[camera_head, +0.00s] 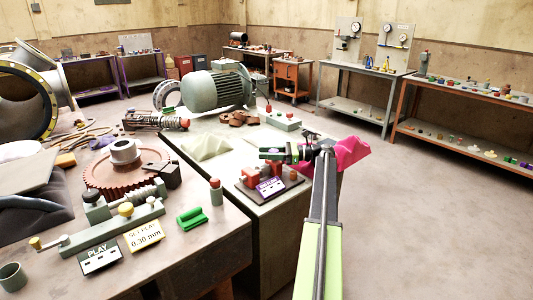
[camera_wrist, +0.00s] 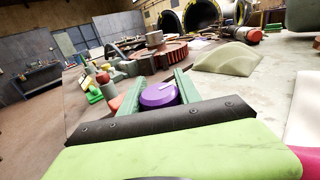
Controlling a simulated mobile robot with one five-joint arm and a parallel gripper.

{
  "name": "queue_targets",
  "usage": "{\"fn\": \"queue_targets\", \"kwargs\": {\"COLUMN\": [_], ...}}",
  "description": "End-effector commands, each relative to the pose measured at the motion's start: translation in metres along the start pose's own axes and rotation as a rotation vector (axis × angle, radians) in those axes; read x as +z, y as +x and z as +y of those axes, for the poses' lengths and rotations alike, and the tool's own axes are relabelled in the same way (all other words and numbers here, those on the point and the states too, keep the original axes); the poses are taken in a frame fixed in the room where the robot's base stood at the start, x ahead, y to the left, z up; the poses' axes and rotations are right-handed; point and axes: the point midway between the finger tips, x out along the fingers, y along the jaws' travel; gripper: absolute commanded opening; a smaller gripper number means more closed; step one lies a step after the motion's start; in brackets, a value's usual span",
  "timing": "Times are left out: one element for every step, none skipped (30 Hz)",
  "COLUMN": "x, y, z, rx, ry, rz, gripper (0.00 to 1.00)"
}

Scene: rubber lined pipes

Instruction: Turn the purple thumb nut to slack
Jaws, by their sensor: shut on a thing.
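The purple thumb nut (camera_wrist: 158,97) shows in the wrist view as a round purple knob with a pale mark on its face. It sits between the two green fingers of my gripper (camera_wrist: 161,82), which is shut on it. In the head view my gripper (camera_head: 272,153) is at the small red fixture (camera_head: 262,172) on the bench's right end. The fixture has a dark base with a purple and white label (camera_head: 270,187). The nut itself is hard to make out there, and the label's text is too small to read.
A green clamp-like part (camera_head: 192,217) and a red-topped grey post (camera_head: 215,191) stand left of the fixture. A PLAY gauge block (camera_head: 100,257), a red gear (camera_head: 125,172) and a grey motor (camera_head: 218,90) are also on the benches. Open floor lies to the right.

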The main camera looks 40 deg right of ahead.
Motion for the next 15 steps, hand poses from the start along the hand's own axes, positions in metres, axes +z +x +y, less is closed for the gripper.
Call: {"fn": "queue_targets", "kwargs": {"x": [0.0, 0.0001, 0.0001, 0.0001, 0.0001, 0.0002, 0.0002, 0.0002, 0.0003, 0.0003, 0.0003, 0.0004, 0.0004, 0.0004, 0.0005], "y": [-0.0024, -0.0024, -0.0023, -0.0023, -0.0023, -0.0024, -0.0024, -0.0025, -0.0025, -0.0026, -0.0026, -0.0027, -0.0027, -0.0028, -0.0028], "z": [-0.0035, -0.0029, -0.0019, -0.001, -0.0005, 0.0005, 0.0011, 0.0019, 0.0024, 0.0031, 0.0035, 0.004, 0.0045, 0.0049, 0.0052], "rx": [0.03, 0.05, 0.076, 0.095, 0.111, 0.133, 0.147, 0.161, 0.176, 0.188, 0.198, 0.209, 0.217, 0.224, 0.231], "ry": [0.0, 0.0, 0.0, 0.0, 0.0, 0.0, 0.0, 0.0, 0.0, 0.0, 0.0, 0.0, -0.001, -0.001, -0.001], "rz": [0.0, 0.0, 0.0, 0.0, 0.0, 0.0, 0.0, 0.0, -0.001, -0.001, -0.001, -0.001, -0.001, -0.001, -0.001], "gripper": [0.0, 0.0, 0.0, 0.0, 0.0, 0.0, 0.0, 0.0, 0.0, 0.0, 0.0, 0.0, 0.0, 0.0, 0.0]}}
